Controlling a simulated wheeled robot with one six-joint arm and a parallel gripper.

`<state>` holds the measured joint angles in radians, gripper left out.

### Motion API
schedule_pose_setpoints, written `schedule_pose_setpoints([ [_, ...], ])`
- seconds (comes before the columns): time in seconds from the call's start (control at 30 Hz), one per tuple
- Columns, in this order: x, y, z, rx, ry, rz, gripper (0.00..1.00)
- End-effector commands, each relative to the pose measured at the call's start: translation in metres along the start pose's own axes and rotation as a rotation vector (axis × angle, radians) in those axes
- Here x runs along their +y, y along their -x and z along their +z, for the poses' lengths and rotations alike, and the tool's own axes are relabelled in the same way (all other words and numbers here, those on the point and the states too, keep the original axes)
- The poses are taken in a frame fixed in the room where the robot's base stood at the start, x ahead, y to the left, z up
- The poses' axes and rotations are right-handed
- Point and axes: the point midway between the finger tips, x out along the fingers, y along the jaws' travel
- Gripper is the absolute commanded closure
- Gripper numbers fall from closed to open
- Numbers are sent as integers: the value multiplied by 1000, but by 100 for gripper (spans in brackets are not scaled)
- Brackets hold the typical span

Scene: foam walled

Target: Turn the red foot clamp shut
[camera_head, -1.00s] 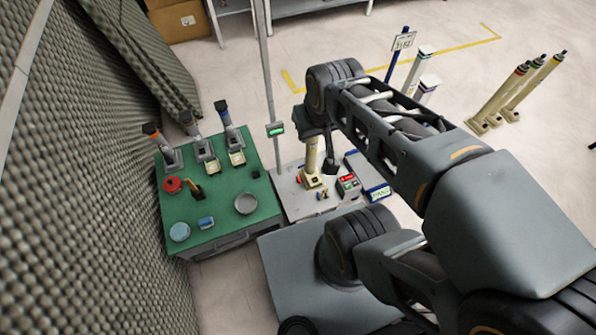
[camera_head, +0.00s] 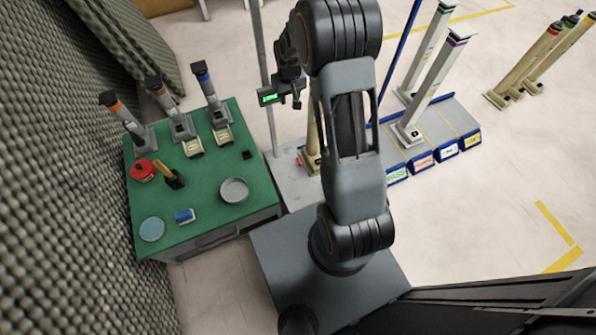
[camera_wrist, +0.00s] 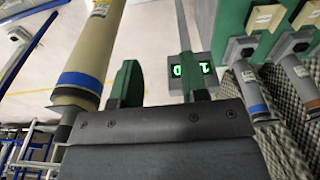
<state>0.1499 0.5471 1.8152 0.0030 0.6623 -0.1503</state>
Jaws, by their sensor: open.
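The foot of a cream post (camera_head: 313,140) stands on the pale bench, with most of the post hidden behind my arm. A small red part (camera_head: 299,160) shows at its foot and may be the red foot clamp; its turn position is too small to tell. My gripper (camera_head: 292,96) is raised near the green-lit display, left of the post in the head view. In the wrist view my gripper (camera_wrist: 157,78) is open, with nothing between its fingers. A cream post with a blue band (camera_wrist: 88,65) is left of the fingers there. The wrist view does not show the clamp.
A green table (camera_head: 205,175) at left holds several tilted posts, a red round item (camera_head: 143,170) and a metal dish (camera_head: 234,190). A lit display (camera_head: 268,95) is on a thin pole close to my gripper. Posts in a labelled rack (camera_head: 455,115) stand at right.

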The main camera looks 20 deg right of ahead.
Motion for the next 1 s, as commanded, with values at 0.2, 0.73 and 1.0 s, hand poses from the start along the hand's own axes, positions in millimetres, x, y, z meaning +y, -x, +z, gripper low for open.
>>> schedule_pose_setpoints([
  [0.2, 25, -214, 0, -71, -3, -7, 60],
  [0.73, 38, -369, 23, -116, -1, -15, 60],
  [1.0, 38, -420, 29, -117, -1, -15, 60],
])
